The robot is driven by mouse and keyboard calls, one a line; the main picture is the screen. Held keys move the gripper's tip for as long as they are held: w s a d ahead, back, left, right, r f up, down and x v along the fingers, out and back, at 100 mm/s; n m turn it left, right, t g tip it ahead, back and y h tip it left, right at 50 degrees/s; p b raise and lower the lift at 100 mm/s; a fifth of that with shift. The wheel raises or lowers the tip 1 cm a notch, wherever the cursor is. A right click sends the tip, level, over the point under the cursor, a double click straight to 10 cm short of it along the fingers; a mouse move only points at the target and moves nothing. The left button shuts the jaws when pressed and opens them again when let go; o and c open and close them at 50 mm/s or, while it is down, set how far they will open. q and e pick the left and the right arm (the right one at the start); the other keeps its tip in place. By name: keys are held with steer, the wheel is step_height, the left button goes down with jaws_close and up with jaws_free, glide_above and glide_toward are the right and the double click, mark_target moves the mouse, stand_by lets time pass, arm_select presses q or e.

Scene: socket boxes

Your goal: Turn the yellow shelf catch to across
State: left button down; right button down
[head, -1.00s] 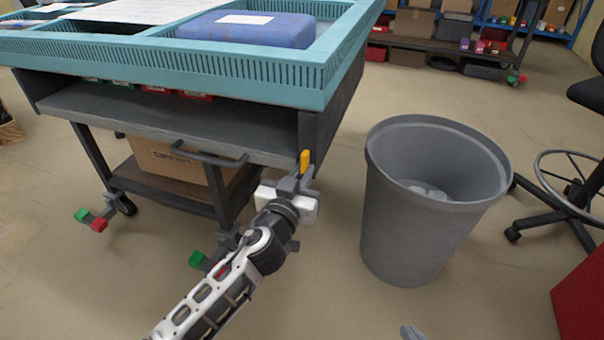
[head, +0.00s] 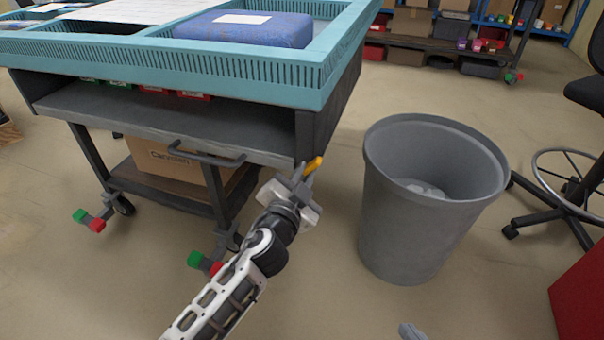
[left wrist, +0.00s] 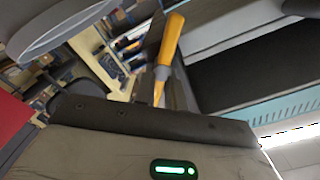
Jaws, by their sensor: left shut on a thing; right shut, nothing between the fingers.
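The yellow shelf catch (head: 314,165) is at the right front corner of the cart's shelf (head: 180,127). It is tilted, its upper end leaning right in the head view. My left gripper (head: 304,177) is at the catch and shut on it, the fingers hiding its lower part. In the left wrist view the catch (left wrist: 169,42) stands slanted just beyond the gripper body, with its lower end between the fingers. A small grey tip of my right gripper (head: 411,331) shows at the bottom edge of the head view, shut and empty, far from the catch.
A grey bin (head: 420,225) stands close to the right of my left gripper. A grey handle (head: 205,158) juts from the shelf front. A cardboard box (head: 165,160) sits on the cart's lower shelf. A blue item (head: 245,32) lies in the teal tray top (head: 200,70).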

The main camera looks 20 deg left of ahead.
arm_select(q)
steer(key=m, duration=0.4)
steer(key=shift+d+f+m, duration=0.1)
steer(key=shift+f+m, duration=0.1)
steer(key=shift+m, duration=0.1)
steer(key=shift+d+f+m+p, duration=0.1)
steer(key=shift+f+m+p, duration=0.05)
steer(key=shift+m, duration=1.2)
steer(key=shift+f+m+p, duration=0.1)
steer(key=shift+m+p, duration=0.05)
steer(key=shift+m, duration=1.2)
arm_select(e)
steer(key=shift+d+f, duration=0.1)
steer(key=shift+f, duration=0.05)
arm_select(q)
steer(key=c, duration=1.5)
jaws_free()
steer(key=shift+o, duration=0.2)
